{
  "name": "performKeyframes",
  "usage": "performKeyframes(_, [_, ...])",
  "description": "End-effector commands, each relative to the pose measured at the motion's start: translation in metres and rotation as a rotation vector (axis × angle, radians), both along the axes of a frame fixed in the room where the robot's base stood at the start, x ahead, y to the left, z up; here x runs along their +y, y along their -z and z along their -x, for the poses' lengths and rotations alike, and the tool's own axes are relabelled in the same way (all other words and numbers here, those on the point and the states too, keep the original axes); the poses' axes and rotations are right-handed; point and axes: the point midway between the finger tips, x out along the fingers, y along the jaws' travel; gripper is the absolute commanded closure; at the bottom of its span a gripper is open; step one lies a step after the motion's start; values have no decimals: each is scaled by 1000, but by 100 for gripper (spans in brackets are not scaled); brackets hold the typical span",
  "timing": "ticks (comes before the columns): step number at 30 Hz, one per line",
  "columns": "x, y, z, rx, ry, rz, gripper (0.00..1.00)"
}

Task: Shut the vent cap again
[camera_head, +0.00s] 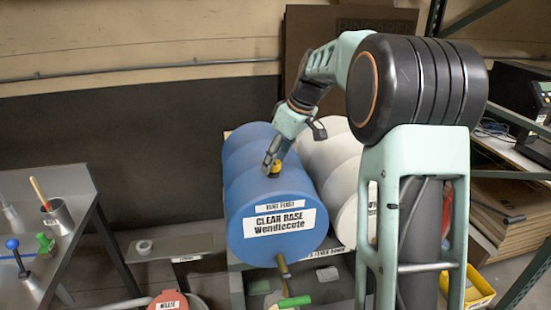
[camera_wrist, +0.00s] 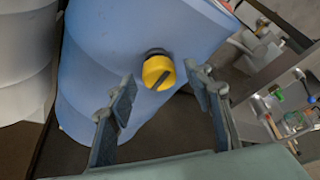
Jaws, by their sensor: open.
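The yellow vent cap (camera_head: 276,168) sits on top of the blue drum (camera_head: 240,190), near the drum's front. My gripper (camera_head: 270,165) is right at the cap in the head view. In the wrist view my gripper (camera_wrist: 162,86) is open, with one finger on each side of the cap and gaps between. The fingers hold nothing.
A steel bench (camera_head: 75,190) with cups and tools stands at the left. A yellow bin (camera_head: 480,290) is at the lower right.

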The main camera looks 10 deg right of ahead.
Motion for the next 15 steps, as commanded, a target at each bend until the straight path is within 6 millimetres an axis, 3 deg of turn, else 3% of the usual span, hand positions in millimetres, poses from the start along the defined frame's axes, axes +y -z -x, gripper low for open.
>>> performKeyframes(3, [0,0,0,0,0,0,54])
performKeyframes(15, [0,-1,0,0,0,0,95])
